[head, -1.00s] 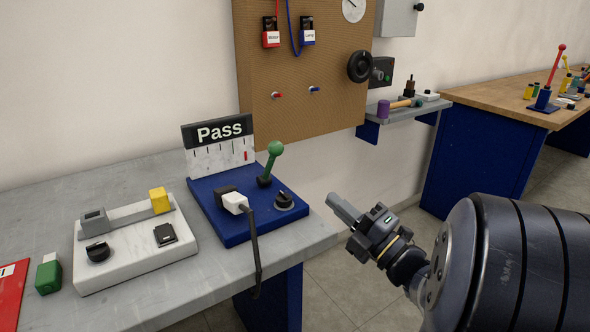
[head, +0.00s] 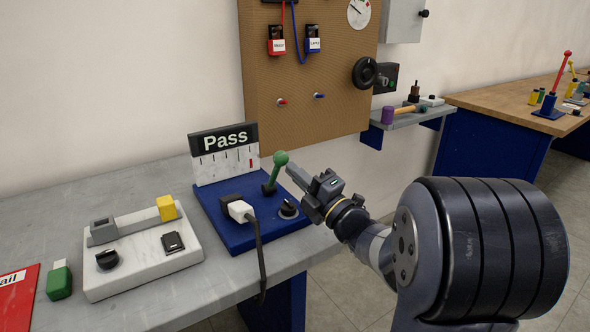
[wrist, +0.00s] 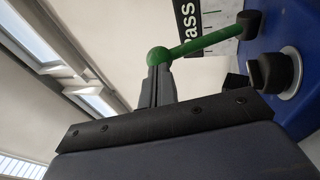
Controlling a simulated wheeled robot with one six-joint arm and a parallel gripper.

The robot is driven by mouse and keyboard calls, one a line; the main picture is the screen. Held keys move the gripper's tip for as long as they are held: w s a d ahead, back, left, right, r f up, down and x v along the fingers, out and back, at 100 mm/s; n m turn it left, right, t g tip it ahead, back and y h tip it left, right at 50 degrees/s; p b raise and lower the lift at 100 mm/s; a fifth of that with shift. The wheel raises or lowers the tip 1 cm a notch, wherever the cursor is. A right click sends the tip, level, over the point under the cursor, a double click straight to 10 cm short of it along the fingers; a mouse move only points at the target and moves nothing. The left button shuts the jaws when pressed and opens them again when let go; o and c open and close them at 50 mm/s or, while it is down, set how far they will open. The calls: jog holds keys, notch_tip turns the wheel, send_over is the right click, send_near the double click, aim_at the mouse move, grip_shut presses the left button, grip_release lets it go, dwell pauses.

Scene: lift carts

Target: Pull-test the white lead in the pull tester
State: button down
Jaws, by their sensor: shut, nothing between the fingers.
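The pull tester has a blue base (head: 236,234) on the grey bench, with a "Pass" sign and scale board (head: 225,150) at its back. A red mark shows near the right end of the scale. The white lead's plug (head: 240,210) sits in a dark holder on the base, and its dark cable hangs over the bench edge. The green-knobbed lever (head: 280,158) stands tilted right. My gripper (head: 291,169) is shut, its tips at the green knob. In the wrist view, the green knob (wrist: 158,56) is just beyond the shut fingertips (wrist: 160,72); contact is unclear.
A black knob (head: 288,208) sits right of the lever on the base. A white device (head: 140,250) with a yellow block stands to the left, beside a green block (head: 60,283) and a red "ail" sheet (head: 16,295). A pegboard (head: 300,90) hangs behind.

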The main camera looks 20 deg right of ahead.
jog(key=shift+w+a+r, duration=0.1)
jog(key=shift+w+a, duration=0.05)
jog(key=shift+w, duration=0.1)
jog(key=shift+r, duration=0.15)
